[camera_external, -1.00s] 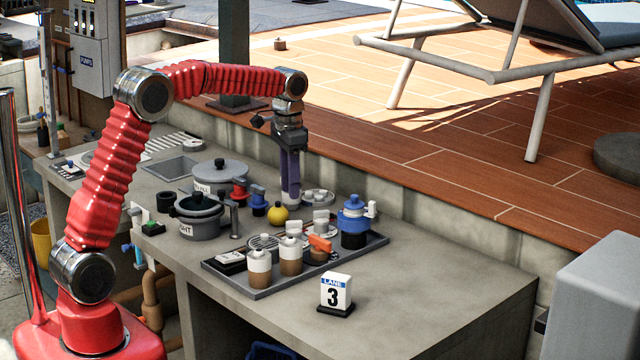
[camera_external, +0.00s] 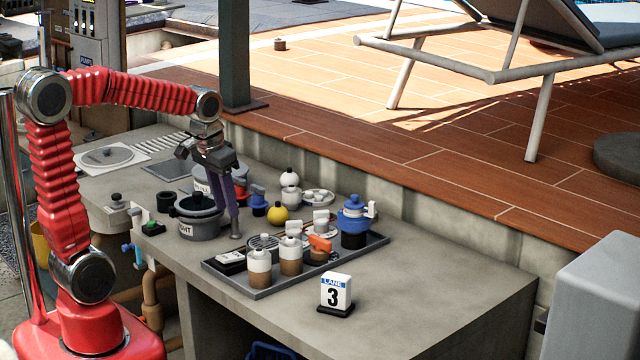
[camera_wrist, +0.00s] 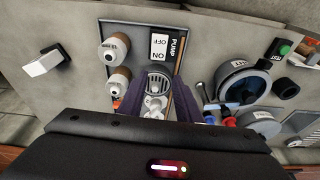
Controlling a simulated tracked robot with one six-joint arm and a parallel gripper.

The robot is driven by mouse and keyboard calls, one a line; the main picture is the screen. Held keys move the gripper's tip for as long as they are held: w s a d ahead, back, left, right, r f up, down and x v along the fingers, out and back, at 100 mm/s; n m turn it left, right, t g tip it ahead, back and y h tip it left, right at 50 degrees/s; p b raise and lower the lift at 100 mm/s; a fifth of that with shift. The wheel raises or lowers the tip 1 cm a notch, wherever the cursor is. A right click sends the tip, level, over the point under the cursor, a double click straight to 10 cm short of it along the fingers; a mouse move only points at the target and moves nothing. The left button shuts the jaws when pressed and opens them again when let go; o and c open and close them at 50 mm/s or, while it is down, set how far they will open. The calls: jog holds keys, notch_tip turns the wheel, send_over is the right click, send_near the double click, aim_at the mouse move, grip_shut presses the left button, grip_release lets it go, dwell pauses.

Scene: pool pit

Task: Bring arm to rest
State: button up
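A dark post (camera_external: 234,60) stands behind the forearm.

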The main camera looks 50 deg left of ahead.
jog(key=s+r+t, duration=0.1)
jog(key=s+t, duration=0.2)
jog(key=s, duration=0.9)
jog(key=shift+s+d+r, duration=0.15)
jog(key=shift+s+r, duration=0.15)
jog(key=shift+r, duration=0.1)
jog(key=shift+o, duration=0.2)
dwell(2.4)
